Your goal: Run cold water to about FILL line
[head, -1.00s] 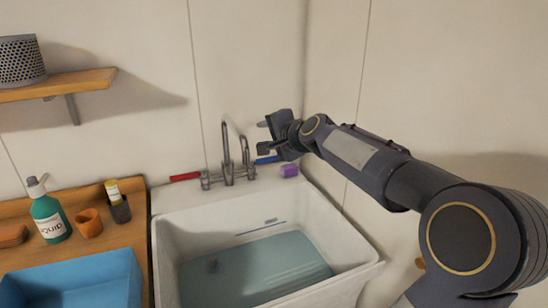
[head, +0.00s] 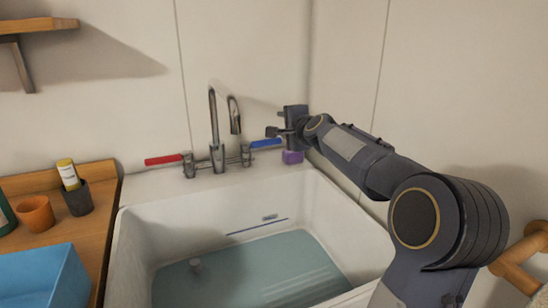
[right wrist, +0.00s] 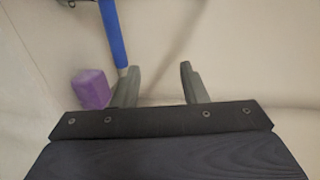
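A white sink (head: 135,225) holds pale blue water (head: 250,270). The water surface lies below a blue line (head: 257,227) on the sink's back wall, which has a small unreadable label above it. The chrome faucet (head: 216,125) has a red handle (head: 164,160) on the left and a blue handle (head: 266,143) on the right. No stream shows under the spout. My right gripper (head: 275,131) is by the blue handle's outer end. In the right wrist view it is open (right wrist: 160,68), the blue handle (right wrist: 112,35) ending at the left finger, not between the fingers. My left gripper is out of view.
A purple block (head: 292,157) sits on the sink ledge below my right gripper; it also shows in the right wrist view (right wrist: 92,90). A wooden counter (head: 100,180) on the left bears an orange cup (head: 36,214), a dark cup (head: 78,199) and a blue bin (head: 40,275). Walls stand behind and right.

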